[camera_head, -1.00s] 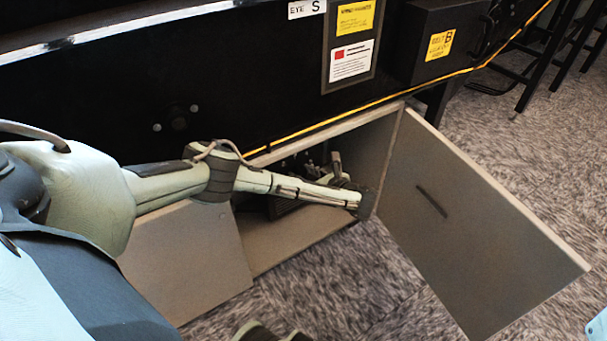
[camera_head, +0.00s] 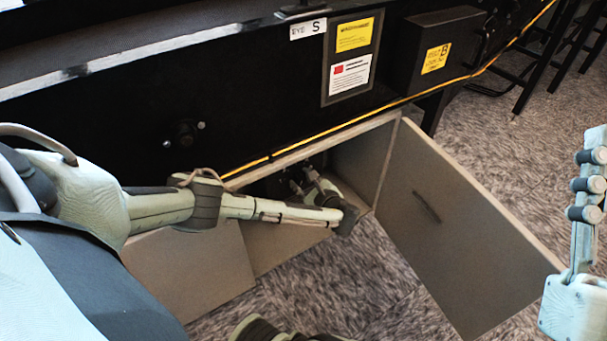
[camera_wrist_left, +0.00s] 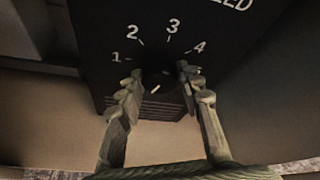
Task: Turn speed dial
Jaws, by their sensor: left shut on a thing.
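The speed dial (camera_wrist_left: 156,88) is a dark knob with a short white pointer mark, on a black box (camera_wrist_left: 155,25) marked 1, 2, 3, 4 and partly "SPEED". The pointer mark slants between lower left and upper right; its exact setting is hard to tell. My left gripper (camera_wrist_left: 160,76) has one finger on each side of the dial and is shut on it. In the head view my left gripper (camera_head: 303,183) is inside the open cabinet, and the dial is hidden there. My right gripper (camera_head: 588,185) is partly in view at the right edge, away from the cabinet; its opening cannot be told.
The cabinet door (camera_head: 450,225) stands wide open to the right of my left wrist. Another grey panel (camera_head: 190,265) is at the lower left. Above is the black machine side with a yellow cable (camera_head: 340,129) and a lockout box (camera_head: 440,50). Carpeted floor lies in front.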

